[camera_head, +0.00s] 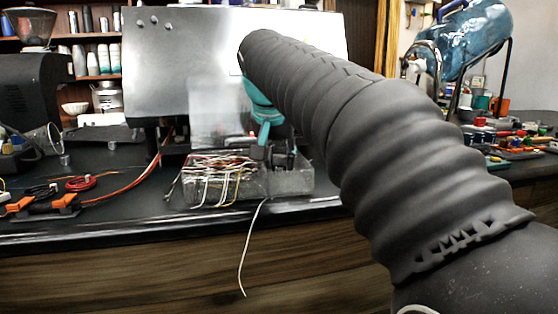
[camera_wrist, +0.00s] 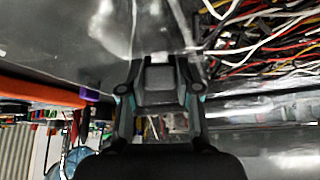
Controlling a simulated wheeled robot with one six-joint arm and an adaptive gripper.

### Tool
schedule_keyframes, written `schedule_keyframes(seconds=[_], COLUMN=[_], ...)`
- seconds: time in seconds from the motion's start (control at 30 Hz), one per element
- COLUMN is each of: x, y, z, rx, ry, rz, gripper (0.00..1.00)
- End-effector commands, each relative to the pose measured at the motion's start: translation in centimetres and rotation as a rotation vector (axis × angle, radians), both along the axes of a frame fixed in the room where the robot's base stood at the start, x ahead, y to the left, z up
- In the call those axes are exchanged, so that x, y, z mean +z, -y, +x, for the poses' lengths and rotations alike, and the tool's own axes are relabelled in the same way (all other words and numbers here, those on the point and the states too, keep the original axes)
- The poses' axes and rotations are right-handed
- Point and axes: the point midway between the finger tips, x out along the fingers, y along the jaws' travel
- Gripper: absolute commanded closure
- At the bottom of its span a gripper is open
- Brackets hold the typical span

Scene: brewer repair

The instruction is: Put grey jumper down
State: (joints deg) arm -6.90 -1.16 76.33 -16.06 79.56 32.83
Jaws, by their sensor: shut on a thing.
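My gripper (camera_head: 274,158) is low over the right compartment of a clear tray (camera_head: 292,183) on the black counter. A pale strand (camera_wrist: 186,26) also shows beside the fingers in the wrist view. I cannot see whether the held end touches the tray floor.
Mixed wires (camera_head: 215,168) fill the tray's left compartment. A large metal panel (camera_head: 190,70) stands close behind. Red cables and orange-black clamps (camera_head: 62,203) lie at left; tools and a teal machine (camera_head: 468,45) are at right. Counter left of the tray has bare room.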

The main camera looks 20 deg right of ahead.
Motion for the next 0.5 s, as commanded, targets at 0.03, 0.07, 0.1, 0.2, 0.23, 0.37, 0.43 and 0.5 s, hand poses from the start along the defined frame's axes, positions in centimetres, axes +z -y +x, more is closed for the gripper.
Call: schedule_keyframes(seconds=[0.03,0.07,0.1,0.2,0.23,0.37,0.43,0.5], x=[0.03,0.05,0.05,0.0,-0.07,-0.26,-0.24,-0.24], y=[0.0,0.0,0.0,0.0,0.0,0.0,0.0,0.0], z=[0.01,0.01,0.01,0.01,0.0,0.0,0.01,0.01], rx=[0.0,0.0,0.0,0.0,0.0,0.0,0.0,0.0], ry=[0.0,0.0,0.0,0.0,0.0,0.0,0.0,0.0], rz=[0.0,0.0,0.0,0.0,0.0,0.0,0.0,0.0], gripper=[0.87,0.87,0.87,0.87,0.87,0.6,0.57,0.57])
